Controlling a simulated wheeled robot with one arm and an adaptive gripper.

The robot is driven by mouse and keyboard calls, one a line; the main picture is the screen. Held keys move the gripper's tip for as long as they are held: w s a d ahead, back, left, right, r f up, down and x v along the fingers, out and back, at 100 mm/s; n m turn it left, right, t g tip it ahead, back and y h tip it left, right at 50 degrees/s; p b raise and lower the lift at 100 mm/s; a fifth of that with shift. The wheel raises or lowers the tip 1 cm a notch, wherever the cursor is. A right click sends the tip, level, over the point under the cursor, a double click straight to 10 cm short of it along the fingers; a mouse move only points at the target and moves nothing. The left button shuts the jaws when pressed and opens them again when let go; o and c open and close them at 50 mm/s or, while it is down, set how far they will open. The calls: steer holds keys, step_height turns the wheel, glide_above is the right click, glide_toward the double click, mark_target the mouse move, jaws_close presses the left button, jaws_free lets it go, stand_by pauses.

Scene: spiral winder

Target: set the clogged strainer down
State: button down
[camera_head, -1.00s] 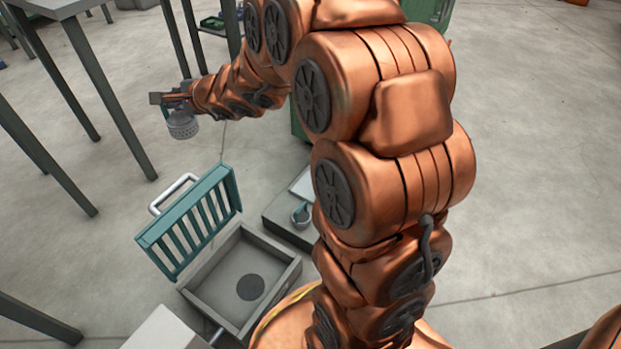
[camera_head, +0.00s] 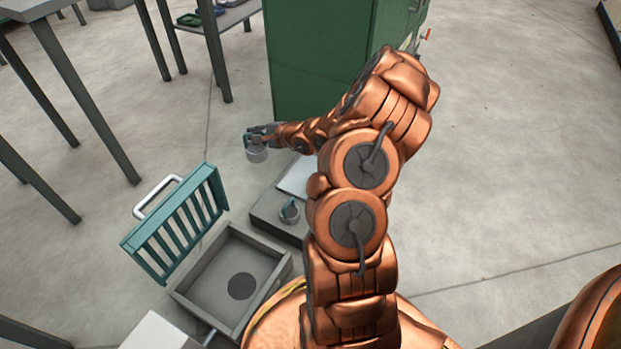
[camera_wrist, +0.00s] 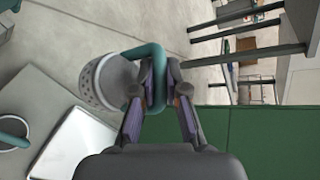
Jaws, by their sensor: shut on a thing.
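The strainer (camera_head: 257,153) is a grey perforated cup with a teal loop handle. My gripper (camera_head: 262,133) is shut on that handle and holds the cup up in the air. In the wrist view the strainer (camera_wrist: 107,82) hangs to the left of the fingers of my gripper (camera_wrist: 160,85), its holes showing along the rim. Whether it is clogged inside cannot be seen. A second cup with a teal handle (camera_head: 289,211) stands on the low grey block (camera_head: 265,212), below and right of the held strainer.
A pale flat plate (camera_head: 298,177) lies on the same block, partly behind my arm. An open grey box (camera_head: 205,281) with a dark disc inside and a raised teal slatted lid (camera_head: 178,226) stands left. A green cabinet (camera_head: 315,60) rises behind. Tables stand at upper left.

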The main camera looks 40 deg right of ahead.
steer(key=s+d+f+m+h, duration=0.1)
steer(key=s+d+f+h, duration=0.1)
steer(key=s+d+f, duration=0.6)
steer(key=s+d+f+m+h, duration=0.15)
steer(key=s+d+f, duration=0.35)
steer(key=s+f, duration=0.7)
steer(key=shift+w+d+f+b, duration=0.8)
steer(key=shift+w+d+b, duration=0.65)
steer(key=shift+w, duration=0.8)
steer(key=shift+w+d+f+b, duration=0.85)
steer(key=shift+w+d+b, duration=0.6)
steer(key=shift+w, duration=0.8)
steer(key=shift+w+d+f+b, duration=0.8)
steer(key=shift+w+d+b, duration=0.6)
steer(key=shift+w, duration=0.85)
steer(key=shift+a, duration=0.1)
steer(key=c, duration=1.2)
jaws_free()
steer(key=shift+f, duration=0.1)
